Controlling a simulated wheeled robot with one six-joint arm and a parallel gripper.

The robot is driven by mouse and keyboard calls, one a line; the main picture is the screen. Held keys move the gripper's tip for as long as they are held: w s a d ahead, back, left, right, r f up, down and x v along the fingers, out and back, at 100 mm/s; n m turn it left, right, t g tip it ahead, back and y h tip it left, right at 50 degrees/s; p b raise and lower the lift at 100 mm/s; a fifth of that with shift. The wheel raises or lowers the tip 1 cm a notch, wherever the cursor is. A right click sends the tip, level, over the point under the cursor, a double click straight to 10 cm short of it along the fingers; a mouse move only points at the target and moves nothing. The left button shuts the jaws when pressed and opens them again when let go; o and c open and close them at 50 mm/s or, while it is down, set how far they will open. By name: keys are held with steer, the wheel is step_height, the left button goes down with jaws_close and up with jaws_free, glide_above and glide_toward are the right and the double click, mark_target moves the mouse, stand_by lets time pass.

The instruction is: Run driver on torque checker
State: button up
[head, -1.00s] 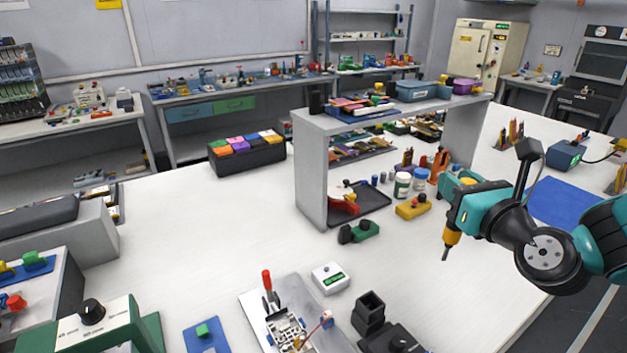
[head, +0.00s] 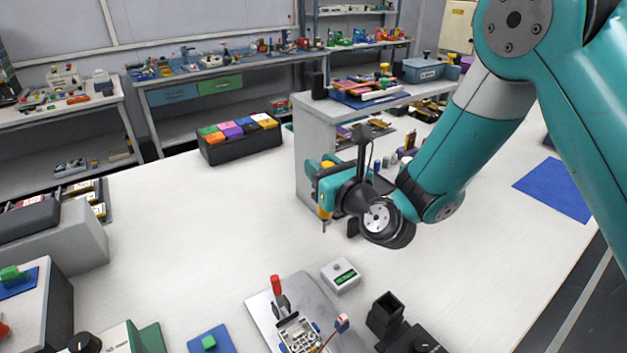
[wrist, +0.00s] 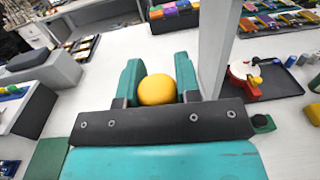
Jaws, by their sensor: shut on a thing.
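My gripper (head: 323,178) is shut on a yellow driver (head: 325,212), which hangs tip down above the white table. In the wrist view the driver's round yellow end (wrist: 157,90) shows between the two green fingers (wrist: 158,78). A small white box with a green display (head: 341,276), which looks like the torque checker, sits on the table. It is below the driver in the head view, with a gap between them. The checker does not show in the wrist view.
A grey plate with a red-handled clamp (head: 276,286) lies left of the checker, and a black square holder (head: 385,314) stands to its right. A grey shelf unit (head: 312,150) stands close behind my gripper. The table's left middle is clear.

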steer(key=d+f+m+h, duration=0.1)
steer(key=f, duration=0.1)
steer(key=d+f+t+h, duration=0.1)
steer(key=d+f, duration=0.1)
steer(key=shift+s+d+m, duration=0.1)
steer(key=shift+d+m, duration=0.05)
steer(key=shift+m, duration=0.25)
steer(key=shift+f, duration=0.15)
step_height(320, 180, down, 6)
steer(key=b, duration=0.7)
steer(key=shift+s+f+b, duration=0.1)
steer(key=shift+f+b, duration=0.4)
steer(key=shift+b, duration=0.65)
stand_by(2.4)
steer(key=shift+r, duration=0.15)
step_height(320, 180, up, 7)
steer(key=p, duration=0.6)
steer(key=shift+p, duration=0.35)
stand_by(1.1)
